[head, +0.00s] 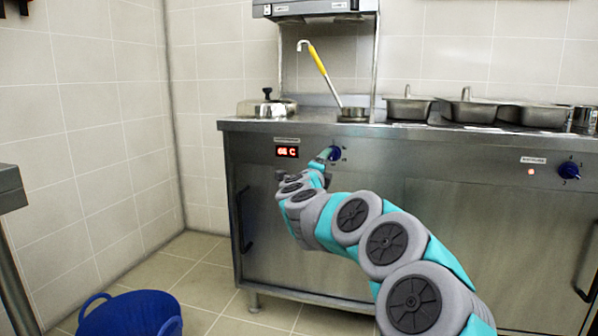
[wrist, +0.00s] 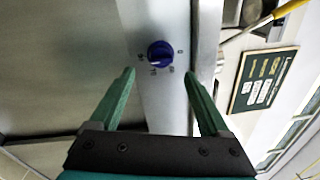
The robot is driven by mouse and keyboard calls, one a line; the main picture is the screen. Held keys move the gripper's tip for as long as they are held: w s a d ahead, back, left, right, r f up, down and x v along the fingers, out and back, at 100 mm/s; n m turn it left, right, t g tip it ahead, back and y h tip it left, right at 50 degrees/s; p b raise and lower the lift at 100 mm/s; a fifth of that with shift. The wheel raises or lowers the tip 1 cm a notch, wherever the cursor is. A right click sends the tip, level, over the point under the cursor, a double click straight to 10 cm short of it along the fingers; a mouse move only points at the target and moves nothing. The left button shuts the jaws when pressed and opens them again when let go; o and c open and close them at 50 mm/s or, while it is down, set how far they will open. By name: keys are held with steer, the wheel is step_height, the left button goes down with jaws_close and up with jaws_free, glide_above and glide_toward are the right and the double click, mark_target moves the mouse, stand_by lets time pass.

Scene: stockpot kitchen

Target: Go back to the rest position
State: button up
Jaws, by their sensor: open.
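My gripper (wrist: 160,74) is open and empty in the wrist view, with its two green fingers apart. A blue knob (wrist: 160,54) on the steel front panel shows just beyond the gap between the fingertips, with no finger seen touching it. In the head view my arm reaches forward from the lower right, and my gripper (head: 325,156) is close to the same blue knob (head: 335,153). The fingers are small there and partly hidden by my wrist.
The steel counter (head: 300,126) carries a lidded pot (head: 267,108), a yellow-handled ladle (head: 318,60) and several steel pans. A red display (head: 287,152) is left of the knob. A second blue knob (head: 569,170) is at right. A blue tub (head: 130,315) stands on the floor.

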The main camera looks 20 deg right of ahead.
steer(key=s+a+r+n+t+y+p, duration=0.1)
steer(key=a+r+n+y+p, duration=0.15)
steer(key=a+n+y, duration=0.5)
steer(key=s+a+r+n+t+y+p, duration=0.1)
steer(key=s+a+r+n+t+y, duration=0.2)
steer(key=a, duration=0.8)
steer(key=s+a+f+n+g+y+p, duration=0.25)
steer(key=s+a+n+g+y, duration=0.35)
steer(key=s+a+n, duration=0.5)
steer(key=s+a+f+n+g+h+p, duration=0.1)
steer(key=s+f+n+g, duration=0.1)
steer(key=s+f+g, duration=0.5)
steer(key=s+f+n+p, duration=0.2)
steer(key=s+f, duration=0.3)
steer(key=s, duration=0.6)
steer(key=s+d+f+g+h, duration=0.1)
steer(key=s+d+f+g, duration=0.1)
steer(key=s, duration=0.6)
steer(key=s+d+f+n+g+h+p, duration=0.1)
steer(key=s+d+f+g+h, duration=0.1)
steer(key=s+d, duration=0.3)
steer(key=s+d+f+n+g+h+p, duration=0.1)
steer(key=s+d+f+g, duration=0.2)
steer(key=s, duration=0.9)
steer(key=shift+s+d+f+g, duration=0.2)
steer(key=shift+s+d+g, duration=0.25)
steer(key=shift+d, duration=0.3)
